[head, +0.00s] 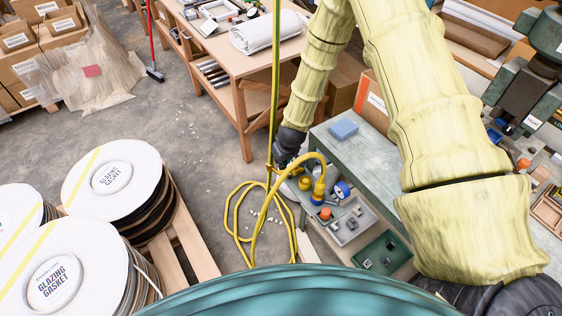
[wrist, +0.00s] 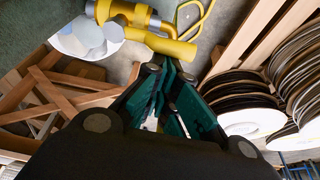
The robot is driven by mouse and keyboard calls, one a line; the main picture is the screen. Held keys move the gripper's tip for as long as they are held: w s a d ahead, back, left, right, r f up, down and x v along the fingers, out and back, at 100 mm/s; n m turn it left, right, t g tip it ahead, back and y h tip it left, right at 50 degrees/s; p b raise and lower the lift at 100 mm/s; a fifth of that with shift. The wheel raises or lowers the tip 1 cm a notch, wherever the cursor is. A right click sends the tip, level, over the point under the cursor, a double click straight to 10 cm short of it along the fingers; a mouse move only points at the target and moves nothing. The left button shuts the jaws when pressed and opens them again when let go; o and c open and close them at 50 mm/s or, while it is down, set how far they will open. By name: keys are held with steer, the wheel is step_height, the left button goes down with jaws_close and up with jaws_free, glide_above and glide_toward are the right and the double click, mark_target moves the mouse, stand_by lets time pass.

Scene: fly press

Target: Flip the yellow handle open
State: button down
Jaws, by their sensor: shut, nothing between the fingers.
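In the wrist view a yellow handle (wrist: 160,42), a thick bar, lies beyond my fingertips beside a yellow and silver fitting (wrist: 125,12). In the head view a yellow fitting (head: 319,187) stands at the front edge of the grey bench, with a yellow hose (head: 240,222) looping from it. I cannot make out the handle clearly there. My gripper (wrist: 168,68), with green finger pads, is shut and empty, its tips just short of the handle; I cannot tell whether they touch it. In the head view my dark wrist (head: 289,141) hides part of the gripper.
Gasket reels (head: 111,178) on a pallet stand at left. A wooden table (head: 225,60) is behind. Open floor lies between.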

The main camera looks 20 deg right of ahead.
mark_target(285, 169)
steer(key=p+v, duration=0.6)
steer(key=v, duration=0.4)
steer(key=shift+w+d, duration=0.1)
steer(key=shift+d, duration=0.05)
steer(key=s+f+m+g, duration=0.1)
steer(key=s+f, duration=0.2)
steer(key=s, duration=1)
steer(key=s+a+f+g+b, duration=0.1)
steer(key=s+f, duration=0.2)
steer(key=s, duration=0.9)
steer(key=s+f+m+g, duration=0.1)
steer(key=s+f, duration=0.3)
steer(key=s, duration=0.9)
steer(key=shift+s+a+m+g+h, duration=0.3)
steer(key=shift+s+a, duration=0.05)
steer(key=shift+a, duration=0.05)
